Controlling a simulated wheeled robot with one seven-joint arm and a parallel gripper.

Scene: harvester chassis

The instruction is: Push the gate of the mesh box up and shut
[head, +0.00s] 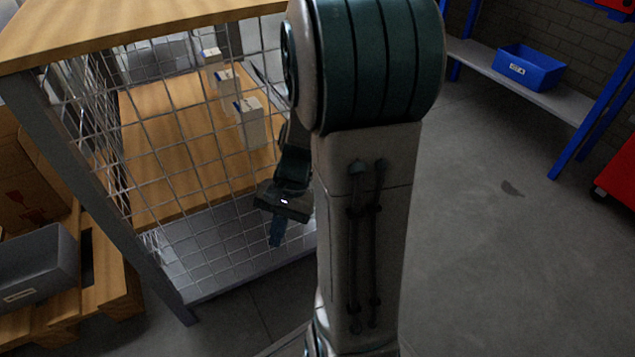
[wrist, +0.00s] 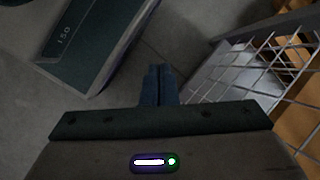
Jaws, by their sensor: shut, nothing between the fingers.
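The mesh box (head: 38,122) stands at the left in the head view, with a wooden top, grey posts and wire mesh sides. Its mesh also shows at the right in the wrist view (wrist: 262,68). I cannot tell which mesh panel is the gate; my arm hides the box's right part. My gripper (head: 276,238) points down by the lower right part of the mesh in the head view. Its fingers (wrist: 158,80) are together and empty in the wrist view, left of the mesh, with bare floor beyond. I see no clear contact.
Inside the box, several small white cartons (head: 250,122) stand on a wooden shelf (head: 165,140). A grey bin (head: 38,268) and a pallet (head: 108,290) are at lower left. A blue bin (head: 530,70) sits on a shelf at upper right.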

